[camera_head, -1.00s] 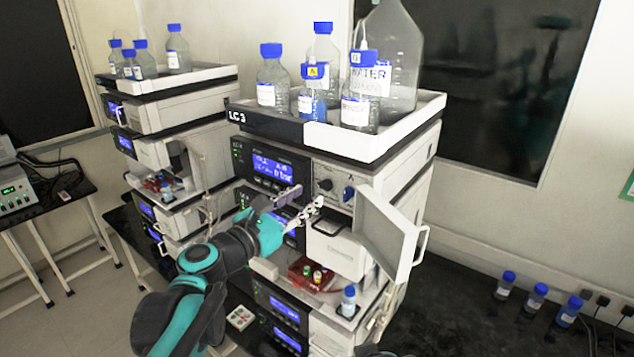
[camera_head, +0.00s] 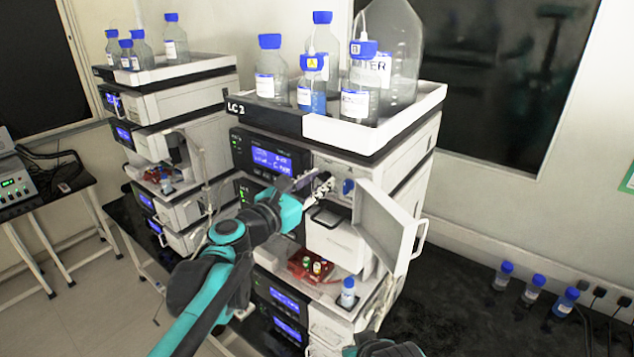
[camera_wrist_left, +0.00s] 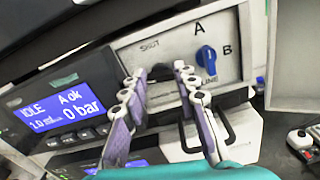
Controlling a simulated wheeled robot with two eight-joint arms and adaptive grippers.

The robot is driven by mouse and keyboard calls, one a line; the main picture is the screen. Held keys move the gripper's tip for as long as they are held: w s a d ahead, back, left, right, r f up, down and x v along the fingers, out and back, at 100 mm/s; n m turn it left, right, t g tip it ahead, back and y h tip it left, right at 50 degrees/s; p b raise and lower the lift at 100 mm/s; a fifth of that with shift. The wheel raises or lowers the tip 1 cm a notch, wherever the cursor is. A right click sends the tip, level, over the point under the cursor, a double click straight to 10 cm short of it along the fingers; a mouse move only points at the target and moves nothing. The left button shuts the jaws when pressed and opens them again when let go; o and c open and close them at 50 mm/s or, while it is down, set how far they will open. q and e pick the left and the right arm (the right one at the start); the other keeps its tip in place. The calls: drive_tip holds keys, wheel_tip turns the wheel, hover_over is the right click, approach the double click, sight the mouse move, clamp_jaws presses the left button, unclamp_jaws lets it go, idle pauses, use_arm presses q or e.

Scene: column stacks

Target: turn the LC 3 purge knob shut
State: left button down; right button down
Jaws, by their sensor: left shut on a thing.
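The LC 3 stack (camera_head: 310,126) stands in the middle of the head view, its name on the top tray's front edge. My left gripper (camera_head: 324,184) is at its pump panel, shut on the dark purge knob. In the left wrist view the fingers (camera_wrist_left: 158,76) stand on either side of the purge knob (camera_wrist_left: 160,72), which is mostly hidden; its angle cannot be told. The blue selector knob (camera_wrist_left: 207,58), with A and B marks, is just right of the fingers. The pump display (camera_wrist_left: 68,104) reads IDLE, A ok, 0 bar.
An open white door (camera_head: 388,226) sticks out right of the panel, close to my left gripper. Solvent bottles (camera_head: 270,70) stand in the tray above. A second stack (camera_head: 170,130) is at the left. Small blue-capped bottles (camera_head: 533,288) stand on the black bench at the right.

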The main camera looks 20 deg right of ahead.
use_arm(q)
drive_tip(key=shift+m, duration=0.4)
drive_tip(key=m, duration=0.2)
drive_tip(key=shift+m+b, duration=0.3)
drive_tip(key=shift+b, duration=0.05)
drive_tip(key=m, duration=0.4)
drive_tip(key=shift+s+d+f+m+b, duration=0.1)
drive_tip(key=shift+m+b, duration=0.2)
drive_tip(key=m, duration=0.4)
drive_tip(key=shift+f, duration=0.1)
drive_tip(key=shift+m+b, duration=0.45)
drive_tip(key=shift+m, duration=1.65)
drive_tip(key=c, duration=1.4)
unclamp_jaws()
drive_tip(key=shift+c, duration=0.2)
drive_tip(key=shift+s, duration=0.1)
